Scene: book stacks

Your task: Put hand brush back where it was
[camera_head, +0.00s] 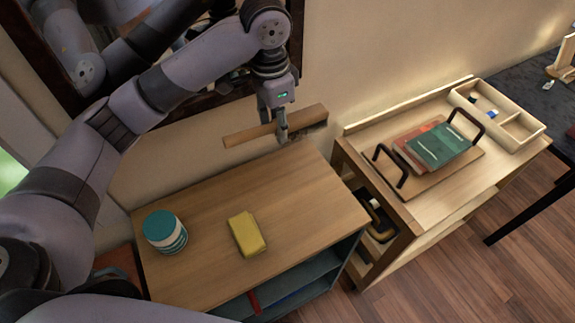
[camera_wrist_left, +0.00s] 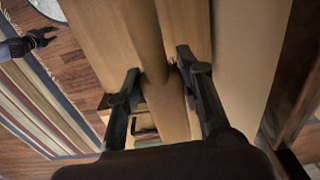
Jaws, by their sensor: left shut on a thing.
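The hand brush (camera_head: 247,134) has a long flat wooden body, with what look like dark bristles under its right end. My left gripper (camera_head: 279,128) is shut on the brush near its middle and holds it roughly level above the back edge of a wooden cabinet (camera_head: 300,205), close to the wall. In the left wrist view, my left gripper (camera_wrist_left: 158,85) has one finger on each side of a wooden piece that looks like the brush (camera_wrist_left: 165,107). A dark gripper (camera_wrist_left: 40,40), apparently my right one, shows small at the left edge there; its jaws are unclear.
On the cabinet stand a teal-lidded striped jar (camera_head: 165,231) and a yellow sponge-like block (camera_head: 246,234). To the right, a wooden cart (camera_head: 420,213) bears a handled tray (camera_head: 408,185) with books (camera_head: 440,146) and a divided box (camera_head: 522,132). The cabinet's back right is clear.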

